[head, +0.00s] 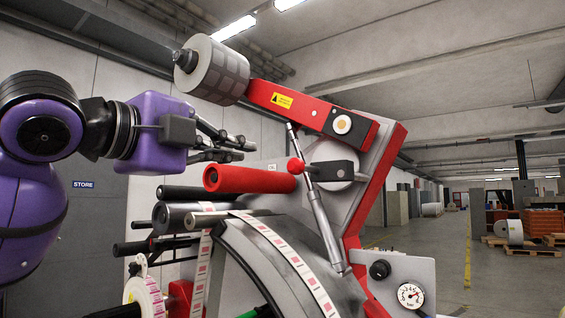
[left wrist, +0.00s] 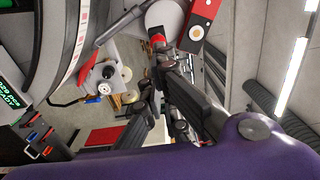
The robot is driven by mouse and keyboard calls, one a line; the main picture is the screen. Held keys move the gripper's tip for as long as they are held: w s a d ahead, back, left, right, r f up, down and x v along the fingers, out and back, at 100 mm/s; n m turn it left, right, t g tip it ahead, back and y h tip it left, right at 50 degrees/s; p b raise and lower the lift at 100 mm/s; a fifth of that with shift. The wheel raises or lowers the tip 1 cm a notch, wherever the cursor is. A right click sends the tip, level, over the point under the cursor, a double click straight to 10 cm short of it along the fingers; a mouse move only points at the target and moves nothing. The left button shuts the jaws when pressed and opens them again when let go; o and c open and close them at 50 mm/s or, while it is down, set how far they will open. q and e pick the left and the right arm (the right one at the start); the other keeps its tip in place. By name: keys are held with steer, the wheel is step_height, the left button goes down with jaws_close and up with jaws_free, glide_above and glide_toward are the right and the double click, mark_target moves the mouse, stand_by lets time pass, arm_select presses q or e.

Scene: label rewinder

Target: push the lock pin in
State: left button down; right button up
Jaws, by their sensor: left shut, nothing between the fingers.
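The lock pin appears to be the red ball knob (head: 296,166) on a dark block (head: 334,170) fixed to the grey plate of the machine. A red piece that looks like the same knob shows near the top of the left wrist view (left wrist: 158,41), close to a fingertip in the picture. How far the pin stands out of its block cannot be told. My left gripper (head: 242,149) is shut and empty, to the left of the knob, with a visible gap in the head view. Its dark fingers also show in the left wrist view (left wrist: 160,85). My right gripper is not in view.
A red roller (head: 248,180) lies just below my left gripper. A red swing arm (head: 315,112) with a grey roller (head: 217,70) rises above it. A grey strut (head: 322,220) runs down beside the knob. A pressure gauge (head: 410,295) sits lower right.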

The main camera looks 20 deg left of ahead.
mark_target(291, 164)
arm_select(q)
steer(key=x, duration=1.3)
steer(key=shift+w+d, duration=0.15)
steer(key=shift+w, duration=0.4)
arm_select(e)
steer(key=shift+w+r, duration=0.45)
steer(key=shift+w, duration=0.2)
arm_select(q)
steer(key=shift+w, duration=0.15)
steer(key=x, duration=0.3)
steer(key=shift+w+d, duration=0.1)
steer(key=shift+w, duration=0.1)
steer(key=shift+s, duration=0.1)
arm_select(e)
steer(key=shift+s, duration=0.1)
arm_select(q)
steer(key=shift+f, duration=0.15)
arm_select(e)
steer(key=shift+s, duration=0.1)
